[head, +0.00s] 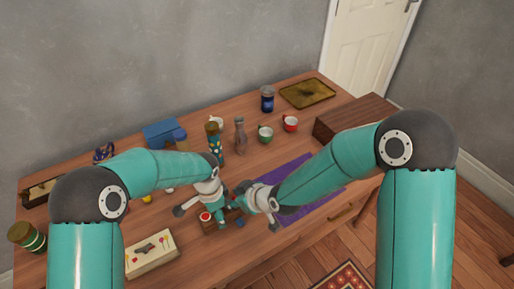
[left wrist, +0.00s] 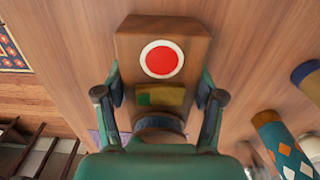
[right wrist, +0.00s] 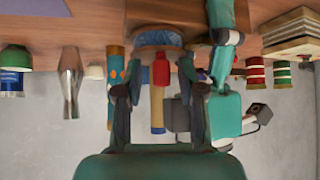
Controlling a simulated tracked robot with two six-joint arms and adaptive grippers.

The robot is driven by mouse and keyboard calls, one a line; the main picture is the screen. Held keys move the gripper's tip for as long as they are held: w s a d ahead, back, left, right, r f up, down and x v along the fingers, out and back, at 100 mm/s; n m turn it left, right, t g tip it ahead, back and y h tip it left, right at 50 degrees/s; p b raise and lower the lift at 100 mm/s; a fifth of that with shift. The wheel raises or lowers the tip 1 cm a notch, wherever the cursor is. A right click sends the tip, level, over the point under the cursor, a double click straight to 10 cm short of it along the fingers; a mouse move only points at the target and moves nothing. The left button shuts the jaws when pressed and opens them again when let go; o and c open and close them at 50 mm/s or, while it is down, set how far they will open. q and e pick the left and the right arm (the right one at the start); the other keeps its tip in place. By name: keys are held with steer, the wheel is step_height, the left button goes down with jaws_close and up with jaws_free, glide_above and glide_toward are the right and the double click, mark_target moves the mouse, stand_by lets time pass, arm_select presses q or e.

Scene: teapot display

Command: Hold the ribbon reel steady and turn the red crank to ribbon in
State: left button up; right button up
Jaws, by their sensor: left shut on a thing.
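The ribbon reel's wooden body (head: 213,226), with a white-ringed red disc, sits near the table's front edge. My left gripper (head: 205,207) is shut on it. In the left wrist view its body (left wrist: 190,45) stands between the two fingers (left wrist: 160,98), with the red disc (left wrist: 162,59) facing up. My right gripper (head: 252,205) is just right of the reel. In the right wrist view its fingers (right wrist: 155,88) are apart, either side of a red part (right wrist: 161,70) that looks like the crank, with gaps showing. Behind it is a blue round part (right wrist: 157,38). The grippers partly hide the reel in the head view.
A purple cloth (head: 310,203) lies right of the grippers. A cream box (head: 151,254) is at front left. A wooden box (head: 350,115) is at right.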

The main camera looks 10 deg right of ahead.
steer(key=shift+w+d+n+y, duration=0.2)
steer(key=shift+n+y, duration=0.1)
steer(key=shift+n, duration=0.3)
steer(key=v, duration=1.2)
steer(key=w+d+g+h, duration=0.1)
steer(key=w+d+h, duration=0.2)
steer(key=w, duration=1.3)
steer(key=shift+d+g+h, duration=0.15)
steer(key=shift+g+h, duration=0.15)
steer(key=shift+h, duration=0.6)
steer(key=shift+n, duration=0.3)
